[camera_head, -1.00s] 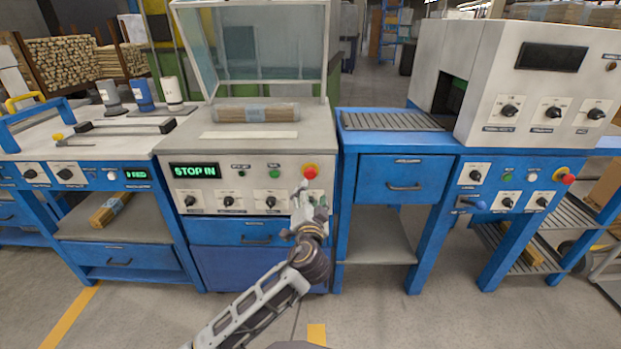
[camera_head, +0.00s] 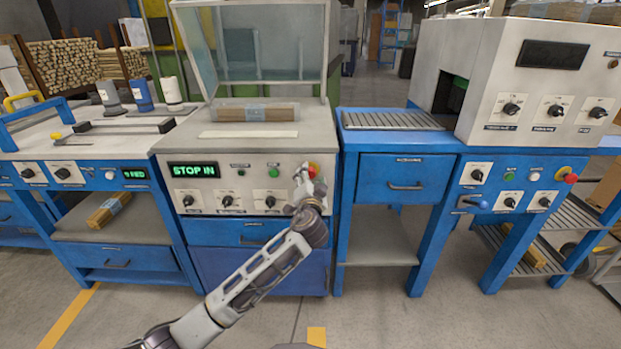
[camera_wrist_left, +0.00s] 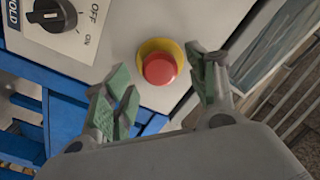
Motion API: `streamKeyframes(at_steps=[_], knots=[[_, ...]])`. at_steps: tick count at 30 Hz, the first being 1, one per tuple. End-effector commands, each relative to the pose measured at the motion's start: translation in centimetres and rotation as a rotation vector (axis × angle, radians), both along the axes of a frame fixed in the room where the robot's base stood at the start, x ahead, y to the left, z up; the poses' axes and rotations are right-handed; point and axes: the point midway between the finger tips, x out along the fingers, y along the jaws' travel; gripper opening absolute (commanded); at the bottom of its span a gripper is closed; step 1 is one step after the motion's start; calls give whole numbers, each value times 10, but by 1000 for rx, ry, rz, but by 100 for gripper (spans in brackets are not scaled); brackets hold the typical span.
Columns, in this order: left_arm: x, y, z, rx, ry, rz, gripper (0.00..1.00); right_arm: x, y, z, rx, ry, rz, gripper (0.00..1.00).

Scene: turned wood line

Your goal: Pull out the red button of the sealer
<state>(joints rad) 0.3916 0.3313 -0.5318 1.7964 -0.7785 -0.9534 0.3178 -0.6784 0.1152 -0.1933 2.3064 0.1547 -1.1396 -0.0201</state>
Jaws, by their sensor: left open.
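The sealer (camera_head: 262,151) is the middle machine, with a white front panel, a clear raised hood and a green display reading STOP IN. Its red button (camera_head: 314,169) sits at the panel's upper right, partly hidden by my left gripper (camera_head: 303,183). In the left wrist view the round red button (camera_wrist_left: 159,69) stands on a yellow collar. My right gripper is not in view.
A wrapped bundle (camera_head: 256,111) lies on the sealer's top under the hood. Dials line the panel below the button; a dial (camera_wrist_left: 52,14) shows close by in the wrist view. Another machine (camera_head: 530,85) on the right has its own red button (camera_head: 571,178).

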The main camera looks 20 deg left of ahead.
Motion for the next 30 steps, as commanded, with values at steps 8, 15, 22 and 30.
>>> streamKeyframes(at_steps=[8, 15, 22, 30], knots=[[14, 4, 0, 0, 1, 1, 58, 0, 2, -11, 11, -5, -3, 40], [16, 5, 0, 0, 0, 0, 58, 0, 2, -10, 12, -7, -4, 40], [15, 5, 0, 0, 0, 0, 44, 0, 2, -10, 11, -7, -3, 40], [15, 5, 0, 0, 1, -1, 9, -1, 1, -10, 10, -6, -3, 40]])
